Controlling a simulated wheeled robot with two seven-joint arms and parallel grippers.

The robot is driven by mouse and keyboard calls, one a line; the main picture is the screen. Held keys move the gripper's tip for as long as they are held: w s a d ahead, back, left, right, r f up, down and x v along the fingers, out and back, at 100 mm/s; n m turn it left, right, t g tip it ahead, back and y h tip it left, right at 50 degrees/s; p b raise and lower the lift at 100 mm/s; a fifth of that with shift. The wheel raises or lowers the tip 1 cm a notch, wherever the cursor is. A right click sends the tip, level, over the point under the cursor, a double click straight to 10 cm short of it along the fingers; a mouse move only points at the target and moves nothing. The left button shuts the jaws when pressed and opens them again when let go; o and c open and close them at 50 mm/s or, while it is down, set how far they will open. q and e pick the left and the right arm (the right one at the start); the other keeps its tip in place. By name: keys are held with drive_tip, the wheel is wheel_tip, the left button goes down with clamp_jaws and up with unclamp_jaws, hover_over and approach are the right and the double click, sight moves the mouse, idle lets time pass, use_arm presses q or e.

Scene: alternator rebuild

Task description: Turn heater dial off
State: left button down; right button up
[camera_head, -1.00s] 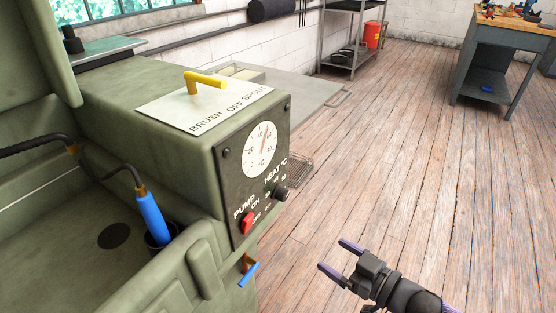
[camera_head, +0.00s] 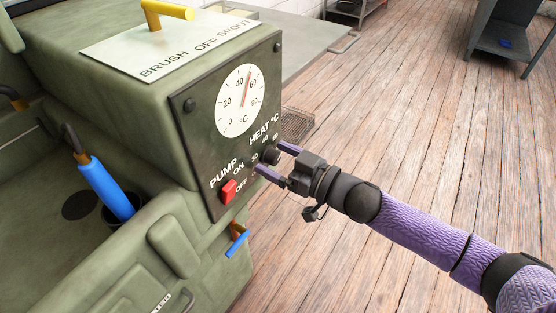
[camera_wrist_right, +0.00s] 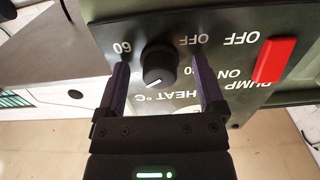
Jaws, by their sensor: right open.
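The heater dial (camera_head: 271,155) is a small black round knob below the HEAT °C label on the dark control panel (camera_head: 208,140). In the right wrist view the dial (camera_wrist_right: 160,65) has a white pointer line, and its scale shows 60 and OFF. My right gripper (camera_head: 272,160) is open in front of the panel. In the wrist view its two purple fingers (camera_wrist_right: 160,88) stand on either side of the dial with gaps; I cannot tell whether they reach past its face. My left gripper is not in view.
A red pump switch (camera_head: 228,191) sits beside the dial, also seen in the wrist view (camera_wrist_right: 274,60). A round temperature gauge (camera_head: 241,100) is above. A blue-handled valve (camera_head: 237,244) hangs below the panel. Open wooden floor (camera_head: 400,120) lies to the right.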

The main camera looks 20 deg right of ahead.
drive_tip(key=shift+c, duration=1.4)
clamp_jaws()
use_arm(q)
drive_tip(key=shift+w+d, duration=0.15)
